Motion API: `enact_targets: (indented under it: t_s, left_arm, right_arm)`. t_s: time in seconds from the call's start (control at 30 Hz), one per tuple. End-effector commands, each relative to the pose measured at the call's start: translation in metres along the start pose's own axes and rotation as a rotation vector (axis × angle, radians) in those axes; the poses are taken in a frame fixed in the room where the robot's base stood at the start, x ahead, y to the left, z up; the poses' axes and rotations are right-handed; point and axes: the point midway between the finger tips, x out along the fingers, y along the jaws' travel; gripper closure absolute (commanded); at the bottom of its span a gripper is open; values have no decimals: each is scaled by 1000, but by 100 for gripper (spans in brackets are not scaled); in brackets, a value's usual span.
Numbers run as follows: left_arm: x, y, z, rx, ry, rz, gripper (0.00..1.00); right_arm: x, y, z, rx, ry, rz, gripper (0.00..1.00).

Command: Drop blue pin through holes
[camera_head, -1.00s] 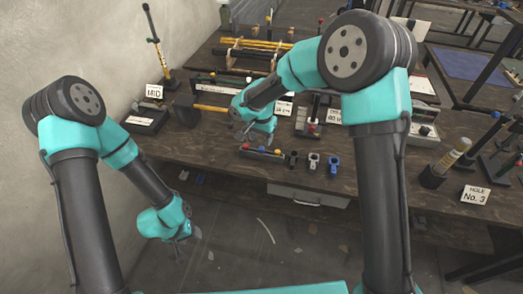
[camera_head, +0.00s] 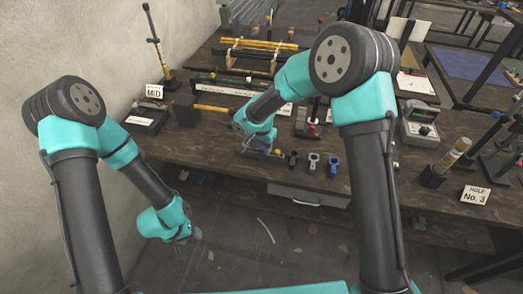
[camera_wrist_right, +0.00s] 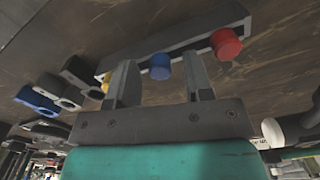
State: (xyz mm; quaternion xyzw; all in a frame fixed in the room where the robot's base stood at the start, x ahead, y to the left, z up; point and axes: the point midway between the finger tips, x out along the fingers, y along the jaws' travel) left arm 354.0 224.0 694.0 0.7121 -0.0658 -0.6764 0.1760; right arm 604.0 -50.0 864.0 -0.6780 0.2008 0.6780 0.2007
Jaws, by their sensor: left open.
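The blue pin (camera_wrist_right: 160,67) sits in a dark bar-shaped rack (camera_wrist_right: 180,38), between a red pin (camera_wrist_right: 226,43) and a yellow pin (camera_wrist_right: 105,84) partly behind a finger. My right gripper (camera_wrist_right: 161,82) is open, with its fingers to either side of the blue pin's head in the wrist view; I cannot tell whether they touch it. In the head view my right gripper (camera_head: 258,150) is over the rack at the table's front edge and mostly hides it. My left gripper (camera_head: 181,240) is open and empty, low in front of the table.
Black, white and blue clamp-like parts (camera_head: 313,162) stand in a row right of the rack. A card reading HOLE No. 3 (camera_head: 475,195) lies at the right beside a tilted cylinder (camera_head: 447,162). A MID card (camera_head: 154,91) stands at the left. Bare wood (camera_head: 205,145) lies left of the rack.

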Motion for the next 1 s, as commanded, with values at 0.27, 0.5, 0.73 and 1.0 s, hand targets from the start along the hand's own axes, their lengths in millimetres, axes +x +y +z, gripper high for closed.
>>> enact_targets:
  t_s: [0.27, 0.5, 0.73, 1.0]
  left_arm:
    - [0, 0, 0, 0, 0, 0, 45]
    - [0, 0, 0, 0, 0, 0, 45]
    - [0, 0, 0, 0, 0, 0, 45]
    - [0, 0, 0, 0, 0, 0, 45]
  right_arm:
    - [0, 0, 0, 0, 0, 0, 80]
    - [0, 0, 0, 0, 0, 0, 100]
    - [-1, 0, 0, 0, 0, 0, 100]
    - [-18, -1, 0, 2, 2, -3, 100]
